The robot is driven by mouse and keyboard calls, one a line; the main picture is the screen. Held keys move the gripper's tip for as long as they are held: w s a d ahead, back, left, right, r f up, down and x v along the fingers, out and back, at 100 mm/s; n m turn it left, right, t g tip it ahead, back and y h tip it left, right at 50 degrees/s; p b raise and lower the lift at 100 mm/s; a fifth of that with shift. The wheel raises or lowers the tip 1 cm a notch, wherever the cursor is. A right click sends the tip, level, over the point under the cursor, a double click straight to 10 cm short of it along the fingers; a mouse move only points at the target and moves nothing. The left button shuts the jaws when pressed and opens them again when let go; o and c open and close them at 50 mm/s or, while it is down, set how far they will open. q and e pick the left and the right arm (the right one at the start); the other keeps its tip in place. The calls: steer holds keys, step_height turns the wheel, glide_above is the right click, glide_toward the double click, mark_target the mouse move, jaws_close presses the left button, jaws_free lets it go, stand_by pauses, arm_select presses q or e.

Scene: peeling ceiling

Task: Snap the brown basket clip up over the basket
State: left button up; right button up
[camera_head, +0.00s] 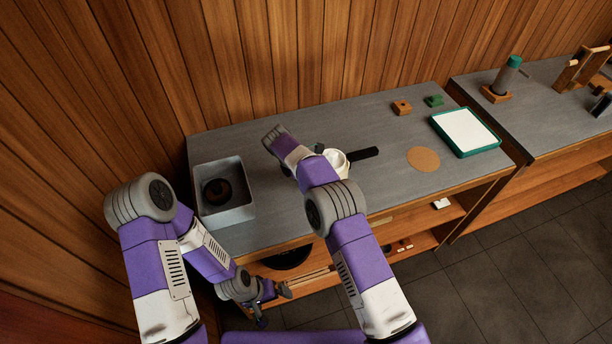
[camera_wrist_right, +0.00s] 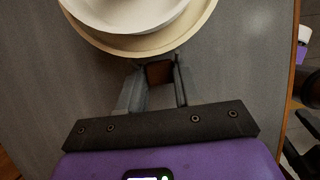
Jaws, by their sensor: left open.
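The cream-white basket (camera_head: 338,164) sits on the grey counter, partly hidden behind my right forearm. In the right wrist view the round basket (camera_wrist_right: 150,45) fills the top, a white inner shape inside a cream rim. The brown clip (camera_wrist_right: 159,72) is just below the rim, between the fingertips of my right gripper (camera_wrist_right: 159,82). The fingers are apart by about the clip's width; I cannot tell whether they press on it. In the head view my right arm hides most of that gripper. My left gripper (camera_head: 274,304) is open and empty, low in front of the counter.
A dark bar (camera_head: 363,154) lies right of the basket. A grey bin (camera_head: 240,215) stands at the counter's left end. A cork disc (camera_head: 423,159), a green-rimmed tray (camera_head: 466,131) and small brown (camera_head: 402,107) and green blocks (camera_head: 434,100) lie to the right. A wooden wall backs the counter.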

steer(key=shift+c, duration=1.4)
steer(key=shift+r, duration=0.1)
steer(key=y+p, duration=0.1)
steer(key=r+g+y, duration=0.1)
steer(key=y, duration=0.1)
steer(key=shift+a+p, duration=0.1)
steer(key=shift+p, duration=0.25)
steer(key=shift+r+y, duration=0.1)
steer(key=shift+y, duration=0.5)
steer(key=shift+a+r+g+y, duration=0.1)
steer(key=shift+r+g+y, duration=0.2)
steer(key=shift+g+y, duration=0.55)
steer(key=shift+t+y, duration=0.25)
steer(key=shift+y, duration=0.1)
steer(key=o, duration=1.1)
steer(key=shift+s, duration=0.1)
steer(key=shift+c, duration=0.2)
